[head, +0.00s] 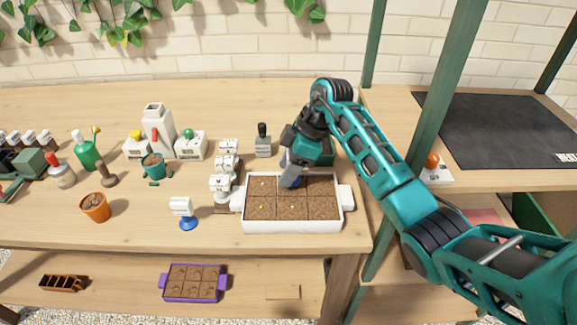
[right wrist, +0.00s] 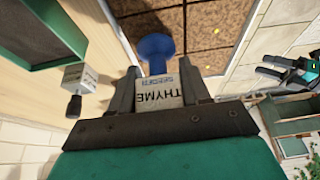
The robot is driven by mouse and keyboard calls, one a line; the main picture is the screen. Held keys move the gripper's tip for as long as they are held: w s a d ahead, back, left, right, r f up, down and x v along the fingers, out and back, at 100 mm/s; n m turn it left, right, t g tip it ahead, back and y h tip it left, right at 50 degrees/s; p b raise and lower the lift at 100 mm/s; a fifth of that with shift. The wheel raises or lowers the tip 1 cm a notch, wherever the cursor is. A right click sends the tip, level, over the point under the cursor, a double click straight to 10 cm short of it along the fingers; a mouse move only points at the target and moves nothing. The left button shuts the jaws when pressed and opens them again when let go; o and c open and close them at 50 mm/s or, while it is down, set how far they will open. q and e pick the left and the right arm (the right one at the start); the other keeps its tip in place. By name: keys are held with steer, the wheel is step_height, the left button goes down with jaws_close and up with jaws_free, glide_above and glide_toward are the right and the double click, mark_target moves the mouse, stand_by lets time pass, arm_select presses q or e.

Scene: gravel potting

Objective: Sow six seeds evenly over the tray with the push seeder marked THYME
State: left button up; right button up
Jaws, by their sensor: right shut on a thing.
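The white tray (head: 292,227) has soil in a grid of six cells and stands near the table's front edge. Small yellow specks like seeds show on some cells, including the back left one and the front middle one. My right gripper (head: 292,180) is shut on the push seeder marked THYME (right wrist: 157,92), above the tray's back part. The seeder's blue foot (right wrist: 157,48) points at the soil; whether it touches is unclear. A dark, gripper-like shape at the right edge of the right wrist view may be my left gripper (right wrist: 283,68); its jaws are unclear.
A terracotta pot (head: 95,207) is further left. A purple tray (head: 192,283) lies on the lower shelf.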

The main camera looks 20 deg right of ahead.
steer(key=shift+f, duration=0.6)
stand_by(0.6)
stand_by(0.6)
steer(key=shift+f, duration=0.1)
stand_by(1.0)
steer(key=shift+p, duration=0.3)
steer(key=shift+r+p, duration=0.95)
steer(key=shift+p, duration=0.2)
steer(key=shift+r, duration=0.6)
